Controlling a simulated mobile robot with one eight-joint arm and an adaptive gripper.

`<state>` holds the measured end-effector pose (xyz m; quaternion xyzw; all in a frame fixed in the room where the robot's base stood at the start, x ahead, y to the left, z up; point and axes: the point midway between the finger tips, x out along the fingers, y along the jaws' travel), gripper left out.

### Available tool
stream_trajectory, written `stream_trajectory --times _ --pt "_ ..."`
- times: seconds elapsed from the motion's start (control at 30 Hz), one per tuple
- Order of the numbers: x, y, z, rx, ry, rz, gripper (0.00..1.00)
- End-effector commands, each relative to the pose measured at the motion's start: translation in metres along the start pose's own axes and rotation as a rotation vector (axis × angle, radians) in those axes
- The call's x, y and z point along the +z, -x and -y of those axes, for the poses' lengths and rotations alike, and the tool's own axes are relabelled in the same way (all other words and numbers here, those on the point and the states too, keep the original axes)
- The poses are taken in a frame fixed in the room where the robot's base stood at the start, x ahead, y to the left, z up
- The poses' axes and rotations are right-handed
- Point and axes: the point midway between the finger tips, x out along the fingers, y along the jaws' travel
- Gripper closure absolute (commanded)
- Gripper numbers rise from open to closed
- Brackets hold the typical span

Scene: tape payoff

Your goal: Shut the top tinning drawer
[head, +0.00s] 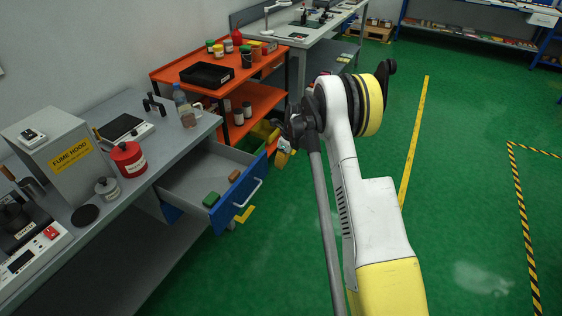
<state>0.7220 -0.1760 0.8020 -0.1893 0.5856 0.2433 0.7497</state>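The top tinning drawer (188,176) is pulled far out from under the grey bench. It has a blue front (228,205) with a pale bar handle (247,194). Inside lie a green block (211,199) and a small brown block (234,175). My gripper (284,152) is to the right of the drawer and beyond it in the picture, apart from the handle. It is small and partly hidden by my wrist, so its fingers do not show clearly.
The grey bench (150,150) holds a fume hood box (63,160), a red tin (129,159) and other tools. An orange shelf cart (175,72) stands behind the drawer. Green floor to the right of my arm is open, with yellow (415,140) and striped lines.

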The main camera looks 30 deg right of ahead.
Motion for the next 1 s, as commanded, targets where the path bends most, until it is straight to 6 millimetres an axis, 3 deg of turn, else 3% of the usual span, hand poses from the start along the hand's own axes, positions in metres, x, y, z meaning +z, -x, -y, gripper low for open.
stream_trajectory --times 0.03,0.2,0.5,1.0 --pt "-0.001 -0.015 0.0 0.0 0.001 0.0 1.0" --pt "0.0 -0.05 0.0 0.0 0.002 0.0 1.0" --pt "0.035 -0.055 0.0 -0.001 0.002 0.0 1.0" --pt "0.04 -0.054 0.0 -0.001 0.002 0.0 1.0"
